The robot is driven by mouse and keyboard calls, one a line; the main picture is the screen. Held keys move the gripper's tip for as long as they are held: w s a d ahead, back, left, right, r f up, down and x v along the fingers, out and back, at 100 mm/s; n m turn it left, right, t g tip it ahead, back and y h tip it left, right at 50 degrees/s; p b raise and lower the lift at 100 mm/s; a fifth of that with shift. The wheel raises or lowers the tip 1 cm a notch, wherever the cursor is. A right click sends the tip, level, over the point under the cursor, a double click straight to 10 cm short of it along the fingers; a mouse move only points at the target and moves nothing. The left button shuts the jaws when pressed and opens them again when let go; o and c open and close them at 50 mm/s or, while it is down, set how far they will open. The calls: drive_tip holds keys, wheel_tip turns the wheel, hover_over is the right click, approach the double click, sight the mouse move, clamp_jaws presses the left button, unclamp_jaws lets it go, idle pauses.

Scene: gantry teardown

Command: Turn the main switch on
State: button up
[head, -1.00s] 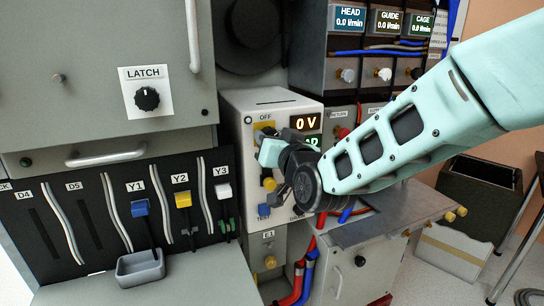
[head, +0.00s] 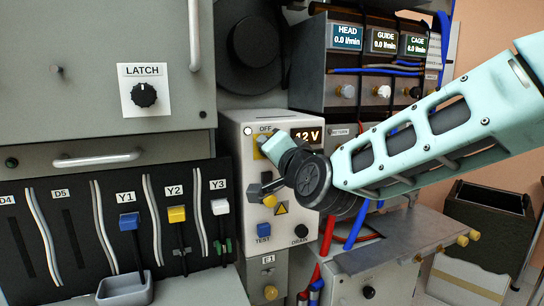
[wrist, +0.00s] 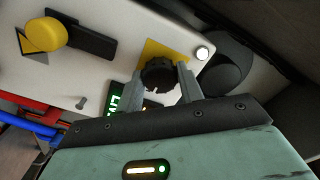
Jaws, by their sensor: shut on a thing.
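The main switch (wrist: 158,76) is a black rotary knob on a yellow plate (wrist: 163,50), seen in the wrist view. My gripper (wrist: 161,82) is shut on the knob, one finger on each side of it. In the head view the yellow plate (head: 257,150) shows by the OFF label on the white control box (head: 232,165), and my gripper (head: 270,155) hides the knob and part of the box front. The box display (head: 308,136) seems to read 12 V in orange. A small round lamp (wrist: 202,53) beside the plate looks white and lit.
Below my gripper are a blue TEST button (head: 263,230) and a black DRAIN knob (head: 301,231). A yellow knob (wrist: 42,35) sits near the wrist. Left are the LATCH dial (head: 144,95) and Y1 to Y3 levers; red and blue hoses (head: 326,240) run below right.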

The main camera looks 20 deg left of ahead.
idle(0.4)
drive_tip(key=o, duration=1)
drive_tip(key=shift+d, duration=0.1)
drive_tip(key=b+v, duration=0.1)
drive_tip(key=v, duration=1.6)
drive_tip(key=shift+b, duration=0.35)
drive_tip(key=shift+s+d, duration=0.1)
